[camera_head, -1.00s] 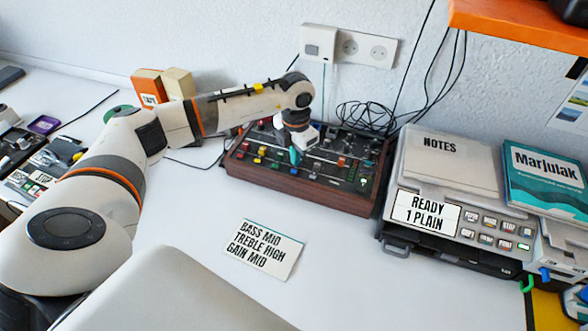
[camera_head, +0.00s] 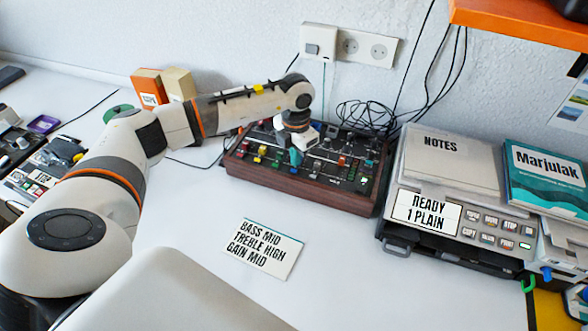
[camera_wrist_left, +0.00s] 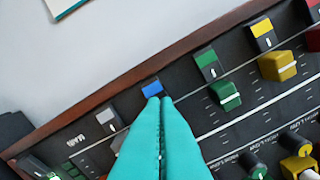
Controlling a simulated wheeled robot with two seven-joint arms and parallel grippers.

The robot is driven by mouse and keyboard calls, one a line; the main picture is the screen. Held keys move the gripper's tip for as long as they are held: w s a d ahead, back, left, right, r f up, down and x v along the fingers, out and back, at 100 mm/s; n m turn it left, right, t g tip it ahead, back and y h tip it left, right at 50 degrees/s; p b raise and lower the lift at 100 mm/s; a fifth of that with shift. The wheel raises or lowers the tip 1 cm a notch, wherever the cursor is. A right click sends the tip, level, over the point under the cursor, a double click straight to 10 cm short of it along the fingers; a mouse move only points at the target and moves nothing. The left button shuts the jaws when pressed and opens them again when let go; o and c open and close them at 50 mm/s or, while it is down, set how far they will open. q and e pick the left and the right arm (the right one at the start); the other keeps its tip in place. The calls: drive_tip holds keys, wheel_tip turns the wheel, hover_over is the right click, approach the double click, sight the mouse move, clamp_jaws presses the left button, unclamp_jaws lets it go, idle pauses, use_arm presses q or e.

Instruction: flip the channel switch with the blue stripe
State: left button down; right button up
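The mixer (camera_head: 290,185) is a dark panel in a wooden case on the desk. In the left wrist view, the channel switch with the blue stripe (camera_wrist_left: 152,89) sits by the wooden front edge (camera_wrist_left: 95,98). My left gripper (camera_wrist_left: 160,101) has its two teal fingers pressed together with nothing between them. Its tips are right at the blue-striped switch and overlap its lower part in the picture; I cannot tell whether they touch. In the head view, my left gripper (camera_head: 295,157) points down over the mixer's front half. My right gripper is not in view.
Beside it on the panel are a green-striped switch (camera_wrist_left: 207,64), a yellow-striped switch (camera_wrist_left: 263,34) and a green fader cap (camera_wrist_left: 225,96). A settings card (camera_head: 265,248) lies before the mixer. A printer-like device (camera_head: 430,212) stands to the right.

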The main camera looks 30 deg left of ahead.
use_arm(q)
drive_tip(key=shift+s, duration=0.1)
drive_tip(key=shift+r+p, duration=0.6)
drive_tip(key=shift+p, duration=0.05)
wheel_tip(320, 180, up, 6)
drive_tip(key=p, duration=0.3)
drive_tip(key=shift+f, duration=0.25)
